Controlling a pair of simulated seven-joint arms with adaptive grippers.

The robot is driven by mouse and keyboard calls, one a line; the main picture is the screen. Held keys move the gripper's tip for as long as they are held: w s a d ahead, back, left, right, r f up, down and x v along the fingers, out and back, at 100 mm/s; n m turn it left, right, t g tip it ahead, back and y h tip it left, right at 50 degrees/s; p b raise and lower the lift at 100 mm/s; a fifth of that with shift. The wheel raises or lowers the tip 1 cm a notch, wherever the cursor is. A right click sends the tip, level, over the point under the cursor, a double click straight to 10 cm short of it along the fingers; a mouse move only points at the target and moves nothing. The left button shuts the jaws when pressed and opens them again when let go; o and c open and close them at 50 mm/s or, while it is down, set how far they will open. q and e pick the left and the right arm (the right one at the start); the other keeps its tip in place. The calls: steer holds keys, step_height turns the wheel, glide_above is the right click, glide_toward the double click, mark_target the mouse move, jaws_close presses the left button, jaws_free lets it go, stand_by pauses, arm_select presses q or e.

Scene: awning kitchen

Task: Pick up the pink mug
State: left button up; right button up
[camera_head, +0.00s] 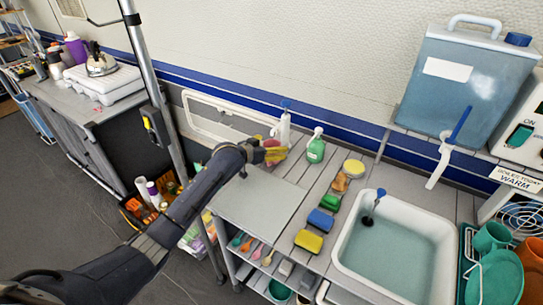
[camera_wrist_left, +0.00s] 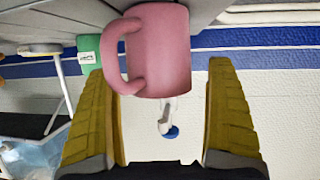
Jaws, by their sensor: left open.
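The pink mug (camera_wrist_left: 160,50) shows large at the top middle of the left wrist view, which appears upside down. Its handle is on the left, overlapping the tip of the left-hand finger. In the head view only a bit of the mug (camera_head: 270,143) shows past my left gripper (camera_head: 273,153), at the back of the grey counter. In the wrist view the yellow fingers of my left gripper (camera_wrist_left: 160,71) are wide apart, one towards each side of the mug. I cannot tell whether a finger touches it. My right gripper is not in view.
A white bottle (camera_head: 284,128) and a green soap bottle (camera_head: 316,146) stand close right of the gripper. Sponges (camera_head: 308,241) line the sink's (camera_head: 342,263) left side. The counter's front left (camera_head: 255,203) is clear. The wall (camera_head: 300,50) rises behind.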

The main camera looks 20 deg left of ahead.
arm_select(q)
steer(key=shift+w+d, duration=0.15)
steer(key=shift+w, duration=0.1)
steer(key=c, duration=1.3)
steer(key=shift+r, duration=0.2)
steer(key=shift+c, duration=0.2)
steer(key=shift+r, duration=1.5)
steer(key=s+a, duration=0.3)
steer(key=s, duration=0.5)
steer(key=s+a, duration=0.4)
steer(key=s, duration=0.4)
steer(key=shift+a, duration=0.15)
steer(key=shift+s, duration=0.2)
stand_by(1.1)
